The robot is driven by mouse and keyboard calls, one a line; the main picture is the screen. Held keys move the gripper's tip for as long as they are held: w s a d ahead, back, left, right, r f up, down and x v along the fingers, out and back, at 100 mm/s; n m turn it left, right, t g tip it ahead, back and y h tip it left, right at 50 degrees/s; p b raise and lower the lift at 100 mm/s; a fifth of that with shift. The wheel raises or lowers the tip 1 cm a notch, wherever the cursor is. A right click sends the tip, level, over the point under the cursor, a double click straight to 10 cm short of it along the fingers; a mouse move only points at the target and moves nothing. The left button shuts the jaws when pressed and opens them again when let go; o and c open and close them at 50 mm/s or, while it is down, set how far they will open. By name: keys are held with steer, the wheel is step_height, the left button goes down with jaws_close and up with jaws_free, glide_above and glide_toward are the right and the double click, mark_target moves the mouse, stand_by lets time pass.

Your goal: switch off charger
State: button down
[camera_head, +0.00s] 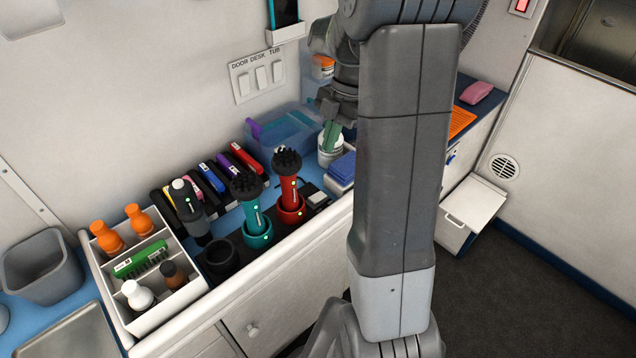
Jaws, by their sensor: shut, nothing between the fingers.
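A teal tool (250,205) and a red tool (288,190) with black bristled heads stand upright in matching cups on the blue counter, with small green lights showing. A black cup (218,258) beside them is empty. A wall panel (256,76) marked DOOR, DESK, TUB has three white rockers. My gripper (334,122) is shut and empty near a white jar, behind and right of the tools, partly hidden by my arm.
A white caddy (128,320) with bottles and a green brush stands left. Coloured cases (211,178) line the wall. A clear bin (285,138), the white jar (328,155) and a blue-topped box (342,170) crowd the back.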

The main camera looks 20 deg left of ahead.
steer(key=p, duration=0.1)
glide_toward(315, 199)
steer(key=x, duration=0.5)
steer(key=shift+s+a, duration=0.2)
steer(key=shift+a, duration=0.1)
steer(key=shift+f, duration=0.75)
steer(key=shift+s+a+f+b, duration=0.1)
steer(key=shift+s+f+b, duration=0.1)
steer(key=shift+f+b, duration=0.3)
steer(key=shift+r+t, duration=0.3)
steer(key=shift+w+d, duration=0.4)
steer(key=shift+w, duration=0.35)
